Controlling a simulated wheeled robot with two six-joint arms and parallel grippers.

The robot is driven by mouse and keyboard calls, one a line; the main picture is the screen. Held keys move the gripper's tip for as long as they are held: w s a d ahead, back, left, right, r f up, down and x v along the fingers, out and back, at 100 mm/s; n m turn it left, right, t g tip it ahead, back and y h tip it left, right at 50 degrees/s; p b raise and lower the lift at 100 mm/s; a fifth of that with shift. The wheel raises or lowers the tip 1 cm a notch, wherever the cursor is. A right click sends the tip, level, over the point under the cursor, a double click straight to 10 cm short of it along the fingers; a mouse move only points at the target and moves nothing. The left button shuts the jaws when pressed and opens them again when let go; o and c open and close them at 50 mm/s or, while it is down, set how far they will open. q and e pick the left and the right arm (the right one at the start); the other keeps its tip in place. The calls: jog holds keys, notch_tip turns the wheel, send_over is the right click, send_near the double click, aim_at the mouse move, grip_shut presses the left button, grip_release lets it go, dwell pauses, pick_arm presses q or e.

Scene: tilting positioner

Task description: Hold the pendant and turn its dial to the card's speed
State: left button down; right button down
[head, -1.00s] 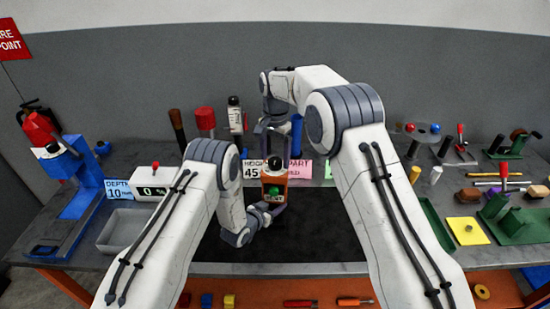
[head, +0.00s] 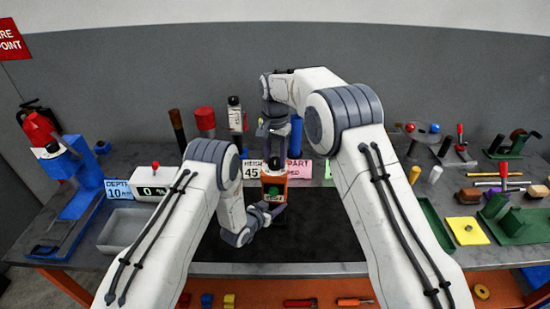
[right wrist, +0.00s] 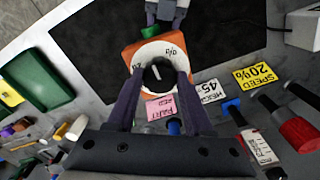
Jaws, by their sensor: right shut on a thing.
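The orange pendant (head: 274,180) stands upright above the dark mat, with a green button on its front. Its black dial knob (right wrist: 157,74) is on top, ringed by a white scale with a few marks too small to read surely. My right gripper (head: 274,153) points down from above, shut on the dial knob; its fingers flank the knob in the right wrist view. My left gripper (head: 268,212) is at the pendant's lower part and appears shut on it. The yellow speed card (right wrist: 252,76) reads SPEED 20%; my left arm hides it in the head view.
A white card reading 45 (head: 252,170) and a pink PART card (head: 298,172) stand behind the pendant. A grey tray (head: 122,230) is at left. The dark mat (head: 320,240) is clear in front.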

aim_at(275, 160)
jog(key=n, duration=0.5)
jog(key=shift+n, duration=0.3)
jog(key=n, duration=0.5)
jog(key=shift+n, duration=0.3)
jog(key=shift+c, duration=1.4)
grip_release()
notch_tip(275, 160, up, 12)
